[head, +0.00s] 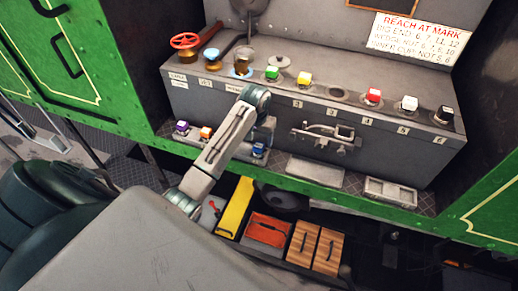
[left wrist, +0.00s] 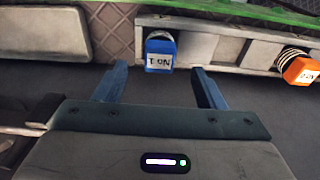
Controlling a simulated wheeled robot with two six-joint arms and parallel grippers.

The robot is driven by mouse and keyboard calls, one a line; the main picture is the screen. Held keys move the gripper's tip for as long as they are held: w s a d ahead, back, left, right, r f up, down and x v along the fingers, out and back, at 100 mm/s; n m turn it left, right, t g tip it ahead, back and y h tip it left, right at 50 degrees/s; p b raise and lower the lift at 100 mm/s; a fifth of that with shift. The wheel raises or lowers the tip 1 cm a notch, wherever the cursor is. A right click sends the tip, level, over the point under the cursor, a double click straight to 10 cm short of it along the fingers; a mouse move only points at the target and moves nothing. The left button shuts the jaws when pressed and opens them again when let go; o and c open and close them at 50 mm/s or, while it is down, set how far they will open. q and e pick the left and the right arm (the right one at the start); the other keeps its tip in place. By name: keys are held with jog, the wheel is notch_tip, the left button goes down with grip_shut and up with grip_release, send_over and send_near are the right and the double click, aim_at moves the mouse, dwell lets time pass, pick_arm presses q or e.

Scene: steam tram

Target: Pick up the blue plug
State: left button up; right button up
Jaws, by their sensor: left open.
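The blue plug (head: 258,150) sits at the right end of a low grey tray at the foot of the grey cabinet. A purple plug (head: 182,127) and an orange plug (head: 206,132) are to its left. In the left wrist view, the blue plug (left wrist: 160,52) has a white label on its face, and the orange plug (left wrist: 300,70) is to its right. My left gripper (left wrist: 158,70) is open and empty. Its two blue fingers point at the blue plug, one to each side. In the head view my left arm hides part of the tray. My right gripper is not in view.
Several coloured knobs and a red handwheel (head: 184,41) line the cabinet top (head: 213,68). A metal latch (head: 325,137) projects from its front. Below are a yellow box (head: 234,207), an orange box (head: 267,231) and wooden blocks (head: 328,251). A green ledge (head: 300,188) runs along the front.

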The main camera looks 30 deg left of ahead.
aim_at(259, 145)
pick_arm(q)
notch_tip(259, 145, down, 4)
jog(key=shift+w+r+p, duration=0.1)
jog(key=shift+r+p, duration=0.15)
jog(key=shift+p, duration=0.75)
jog(key=shift+f, duration=0.55)
jog(key=shift+w, duration=0.1)
jog(key=c, duration=1.3)
jog(key=shift+c, duration=0.2)
jog(key=shift+r+b, duration=0.7)
jog(key=shift+r, duration=0.1)
jog(key=shift+s+d+r+b, duration=0.3)
jog(key=shift+s+r+b, duration=0.15)
jog(key=shift+r+b, duration=0.3)
jog(key=s+d+r, duration=0.2)
jog(key=s+d, duration=0.5)
jog(key=s, duration=0.6)
jog(key=shift+d+b, duration=0.25)
jog(key=shift+b, duration=0.2)
